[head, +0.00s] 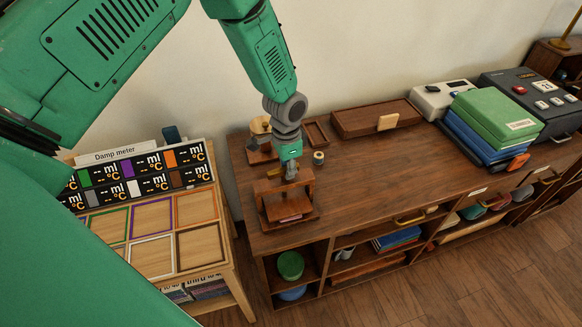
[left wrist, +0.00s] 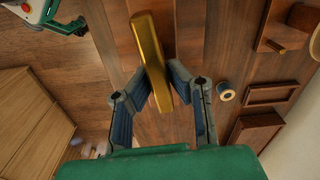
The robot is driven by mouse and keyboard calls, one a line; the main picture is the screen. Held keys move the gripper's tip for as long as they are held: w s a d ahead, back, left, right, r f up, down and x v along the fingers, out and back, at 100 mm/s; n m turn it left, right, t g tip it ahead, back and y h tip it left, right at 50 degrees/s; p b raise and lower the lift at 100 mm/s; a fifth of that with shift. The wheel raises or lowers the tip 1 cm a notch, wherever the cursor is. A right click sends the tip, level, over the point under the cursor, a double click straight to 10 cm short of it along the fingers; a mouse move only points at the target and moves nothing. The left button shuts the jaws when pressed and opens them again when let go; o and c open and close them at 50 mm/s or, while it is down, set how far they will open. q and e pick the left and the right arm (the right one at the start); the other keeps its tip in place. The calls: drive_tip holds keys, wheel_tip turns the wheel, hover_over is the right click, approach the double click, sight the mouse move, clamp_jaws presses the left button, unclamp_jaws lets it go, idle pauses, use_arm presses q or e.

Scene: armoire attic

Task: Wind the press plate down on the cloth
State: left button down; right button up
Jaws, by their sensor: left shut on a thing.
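The small wooden press (head: 270,187) stands at the left end of the long wooden cabinet top. My left gripper (head: 291,172) is over the press, pointing down. In the left wrist view a brass bar (left wrist: 150,50), which looks like the press handle, lies slantwise between the fingers of my left gripper (left wrist: 165,100), which is shut on it. A pale reddish strip (head: 291,218) shows low in the press and may be the cloth. The press plate and its height cannot be made out clearly behind the frame and gripper.
A small spool (head: 318,158) stands just right of the press. Green and blue books (head: 497,117) are further right. A damp meter rack (head: 135,170) stands on the left table. The middle of the cabinet top is clear.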

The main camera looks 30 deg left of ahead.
sight(285, 168)
use_arm(q)
drive_tip(key=m, duration=0.4)
drive_tip(key=s+a+m, duration=0.1)
drive_tip(key=m, duration=0.1)
drive_tip(key=shift+r, duration=0.15)
drive_tip(key=shift+s+a+m, duration=0.15)
drive_tip(key=shift+a+m, duration=0.1)
drive_tip(key=shift+m, duration=0.95)
drive_tip(key=shift+d, duration=0.25)
drive_tip(key=c, duration=1.5)
unclamp_jaws()
drive_tip(key=shift+m, duration=0.3)
drive_tip(key=shift+c, duration=0.2)
drive_tip(key=shift+w+d, duration=0.15)
drive_tip(key=shift+w, duration=0.05)
wheel_tip(285, 168, up, 12)
